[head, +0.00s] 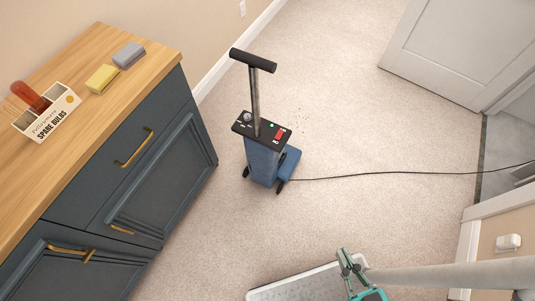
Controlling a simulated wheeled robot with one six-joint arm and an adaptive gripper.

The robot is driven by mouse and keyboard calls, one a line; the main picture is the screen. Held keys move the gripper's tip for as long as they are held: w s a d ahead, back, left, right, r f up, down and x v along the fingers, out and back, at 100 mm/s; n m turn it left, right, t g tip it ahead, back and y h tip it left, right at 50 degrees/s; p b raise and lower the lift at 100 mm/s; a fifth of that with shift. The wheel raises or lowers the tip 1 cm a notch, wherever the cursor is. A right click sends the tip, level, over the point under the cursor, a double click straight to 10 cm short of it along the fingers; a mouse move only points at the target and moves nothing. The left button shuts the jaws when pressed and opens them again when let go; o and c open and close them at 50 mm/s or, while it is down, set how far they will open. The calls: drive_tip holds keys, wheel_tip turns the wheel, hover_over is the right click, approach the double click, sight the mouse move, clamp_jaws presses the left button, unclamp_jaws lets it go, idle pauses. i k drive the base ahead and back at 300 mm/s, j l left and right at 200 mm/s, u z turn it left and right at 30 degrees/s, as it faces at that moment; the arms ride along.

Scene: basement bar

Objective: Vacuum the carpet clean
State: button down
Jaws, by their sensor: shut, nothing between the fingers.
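An upright vacuum (264,158) with a blue body stands on the beige carpet (340,130). Its black handle (252,60) rises on a grey post. Its black top panel carries a red switch (280,134), a small green light and a round dial. A few dark specks (297,118) lie on the carpet just beyond the vacuum. A black cord (400,173) runs from the vacuum to the right, through the doorway. My gripper (346,262), teal and grey, is at the bottom of the head view, shut and empty, well apart from the vacuum.
A dark blue cabinet (160,180) with a wooden top (85,65) fills the left side. On it are a yellow sponge (102,79), a grey block (129,55) and a spare bulbs box (47,113). A white door (450,55) stands upper right. Carpet around the vacuum is open.

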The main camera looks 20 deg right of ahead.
sight(262, 150)
drive_tip(key=u, duration=0.2)
drive_tip(key=i+l+u, duration=0.15)
drive_tip(key=l+u, duration=0.15)
drive_tip(key=u, duration=0.15)
drive_tip(key=i+l+u, duration=0.15)
drive_tip(key=l+u, duration=0.25)
drive_tip(key=i+l+u, duration=0.15)
drive_tip(key=l, duration=0.65)
drive_tip(key=i+l+u, duration=0.15)
drive_tip(key=l, duration=0.65)
drive_tip(key=l+u, duration=0.15)
drive_tip(key=l, duration=0.65)
drive_tip(key=i+l, duration=0.1)
drive_tip(key=l, duration=0.65)
